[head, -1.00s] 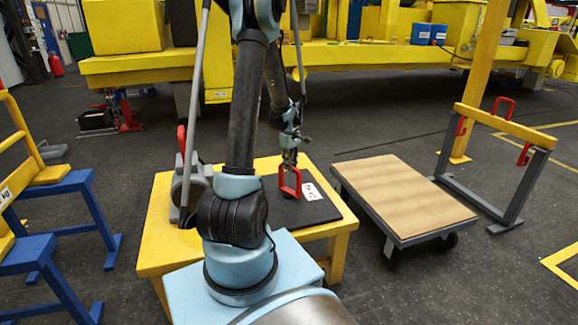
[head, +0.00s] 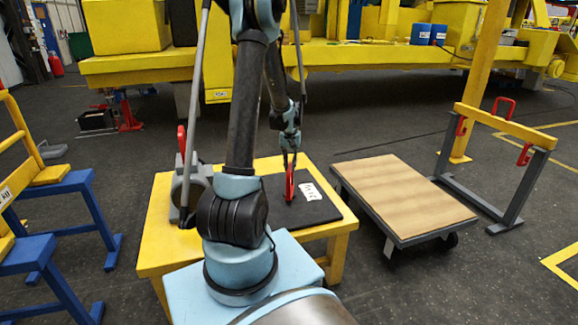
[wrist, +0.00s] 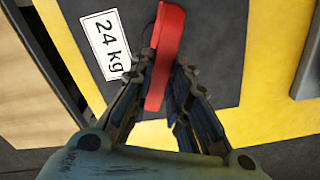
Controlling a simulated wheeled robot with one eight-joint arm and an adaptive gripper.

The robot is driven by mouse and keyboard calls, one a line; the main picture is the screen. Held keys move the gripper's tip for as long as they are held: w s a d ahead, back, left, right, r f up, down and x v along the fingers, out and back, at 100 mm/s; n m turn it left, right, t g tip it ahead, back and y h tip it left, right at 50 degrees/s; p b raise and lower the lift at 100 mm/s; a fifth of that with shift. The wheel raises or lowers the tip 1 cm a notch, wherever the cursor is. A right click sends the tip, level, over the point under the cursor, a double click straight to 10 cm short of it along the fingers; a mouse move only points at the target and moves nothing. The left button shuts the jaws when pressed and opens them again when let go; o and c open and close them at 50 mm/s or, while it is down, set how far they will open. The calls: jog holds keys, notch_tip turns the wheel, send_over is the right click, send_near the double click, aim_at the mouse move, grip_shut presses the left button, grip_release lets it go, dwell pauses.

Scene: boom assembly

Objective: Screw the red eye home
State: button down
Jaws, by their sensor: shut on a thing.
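The red eye (head: 290,186) stands upright over the black mat (head: 325,211) on the yellow table, seen nearly edge-on in the head view. In the wrist view the red eye (wrist: 168,45) runs up between the fingers as a thick red bar. My gripper (head: 289,160) points down from above and is shut on the red eye, with a finger on each side in the wrist view (wrist: 161,72). The eye's lower end and any thread are hidden. A white label reading "24 kg" (wrist: 105,44) lies beside the eye on the mat.
A grey clamp-like fixture with a red handle (head: 182,140) stands at the table's left. A wood-topped cart (head: 400,195) is to the right, then a yellow-barred stand with red eyes (head: 505,125). Blue trestles (head: 60,190) stand left.

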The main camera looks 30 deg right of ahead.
jog(key=m, duration=0.4)
jog(key=shift+w+a+m, duration=0.1)
jog(key=shift+a+m, duration=0.05)
jog(key=shift+m, duration=0.15)
jog(key=m, duration=0.3)
jog(key=shift+m, duration=0.4)
jog(key=m, duration=1)
jog(key=shift+m, duration=0.4)
jog(key=m, duration=0.4)
jog(key=shift+m, duration=0.3)
jog(key=m, duration=0.3)
jog(key=shift+m, duration=2.1)
jog(key=c, duration=1.5)
grip_release()
